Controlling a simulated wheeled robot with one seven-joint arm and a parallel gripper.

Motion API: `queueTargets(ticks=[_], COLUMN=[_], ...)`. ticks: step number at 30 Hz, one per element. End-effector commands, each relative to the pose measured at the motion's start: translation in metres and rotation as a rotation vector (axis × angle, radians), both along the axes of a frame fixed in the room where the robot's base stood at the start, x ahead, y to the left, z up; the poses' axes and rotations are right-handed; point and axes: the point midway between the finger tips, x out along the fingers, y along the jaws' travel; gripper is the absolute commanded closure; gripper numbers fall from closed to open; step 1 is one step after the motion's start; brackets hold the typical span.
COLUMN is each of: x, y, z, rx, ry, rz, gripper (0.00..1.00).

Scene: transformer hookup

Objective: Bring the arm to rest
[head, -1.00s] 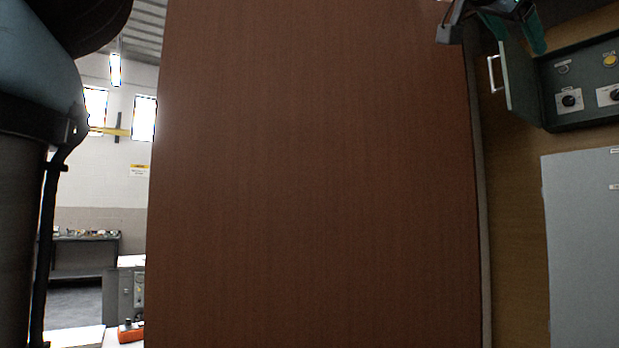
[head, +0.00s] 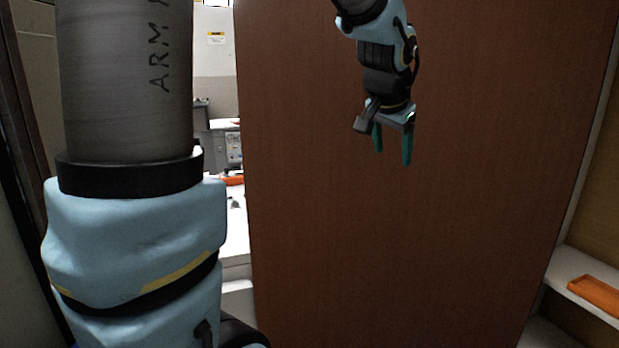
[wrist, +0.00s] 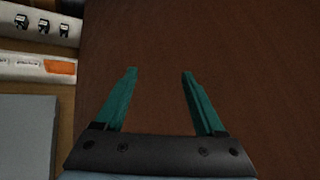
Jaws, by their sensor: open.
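My gripper (head: 392,150) hangs with its fingers down in front of the large brown panel (head: 430,240) in the head view. Its two green fingers are apart, with nothing between them. In the wrist view my gripper (wrist: 158,80) is also open and empty, with the brown panel (wrist: 240,60) filling the space beyond the fingertips. I cannot tell how far the fingertips are from the panel. A large part of my arm, light blue and grey, fills the left of the head view and hides what is behind it.
At right in the head view a pale shelf (head: 575,265) holds an orange object (head: 597,294). The wrist view shows a grey panel (wrist: 28,135) and several small dark components (wrist: 42,27) at left. A white worktop (head: 237,225) shows left of the brown panel.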

Motion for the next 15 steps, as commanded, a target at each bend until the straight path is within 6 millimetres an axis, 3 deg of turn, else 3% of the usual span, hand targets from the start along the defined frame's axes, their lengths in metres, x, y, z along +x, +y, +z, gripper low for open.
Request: queueTargets(ticks=[1,5,9,12,15], x=[0.001,-0.011,-0.043,-0.07,-0.093], y=[0.029,0.099,0.167,0.203,0.225], z=[-0.024,-0.081,-0.134,-0.161,-0.179], rx=[0.008,0.012,0.004,-0.007,-0.017], ry=[0.053,0.185,0.325,0.408,0.468], rz=[0.071,0.252,0.454,0.579,0.669], gripper=[0.29,0.29,0.29,0.29,0.29])
